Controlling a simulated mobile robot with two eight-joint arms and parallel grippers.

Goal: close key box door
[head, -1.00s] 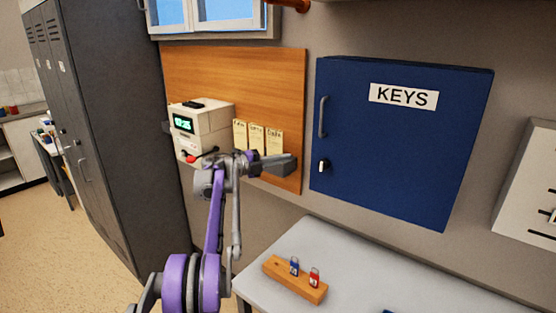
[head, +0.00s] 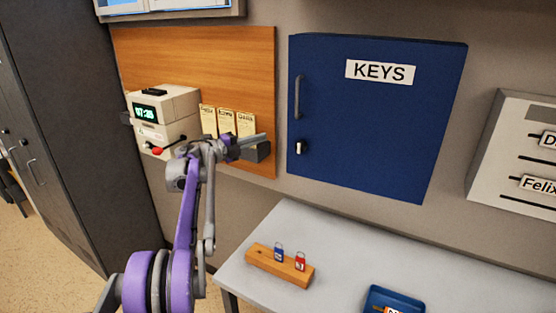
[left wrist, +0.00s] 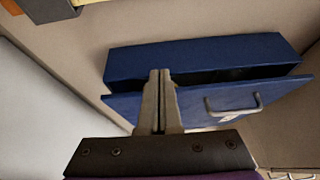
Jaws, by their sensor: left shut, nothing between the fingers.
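The blue key box with its door (head: 375,125) labelled KEYS hangs on the wall in the head view. The door's grey handle (head: 298,97) and the lock (head: 300,147) are near its left edge. In the left wrist view, a dark gap shows between the box body (left wrist: 200,58) and the door (left wrist: 180,103), so the door stands slightly ajar. The handle also shows there (left wrist: 233,105). My left gripper (head: 262,137) is shut and empty, left of the box; its fingertips (left wrist: 160,75) overlap the door's edge in the wrist view. Contact cannot be told. My right gripper is out of view.
A wooden board (head: 200,70) left of the box carries cards (head: 226,121) and a time clock (head: 163,115). Below is a grey table (head: 340,260) with a wooden block (head: 270,264) holding tagged padlocks, and a blue tray (head: 372,300). A white name board (head: 515,120) is at right.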

